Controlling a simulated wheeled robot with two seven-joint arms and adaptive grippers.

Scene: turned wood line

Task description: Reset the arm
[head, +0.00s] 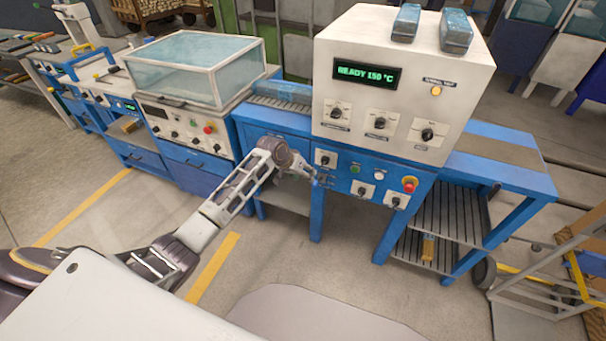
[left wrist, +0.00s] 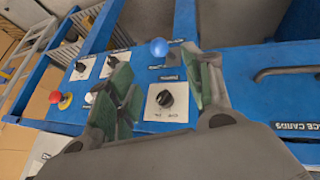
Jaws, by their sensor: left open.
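My left arm reaches in from the left in the head view. Its gripper (head: 314,179) is in front of the blue control panel (head: 340,184) under the white heating unit (head: 402,76). In the left wrist view the gripper (left wrist: 160,68) is open, with its green-padded fingers apart and nothing held. Between the fingers a black knob on a white plate (left wrist: 165,98) and a blue round button (left wrist: 158,47) show on the panel behind. I cannot tell whether a fingertip touches the panel. My right gripper is in neither view.
The unit's display (head: 367,74) reads "READY 150 °C". A red stop button (head: 410,184) is at the panel's right. A glass-covered machine (head: 195,68) stands left. A slatted lower shelf (head: 440,215) and a cart (head: 550,285) are at right. Floor in front is open.

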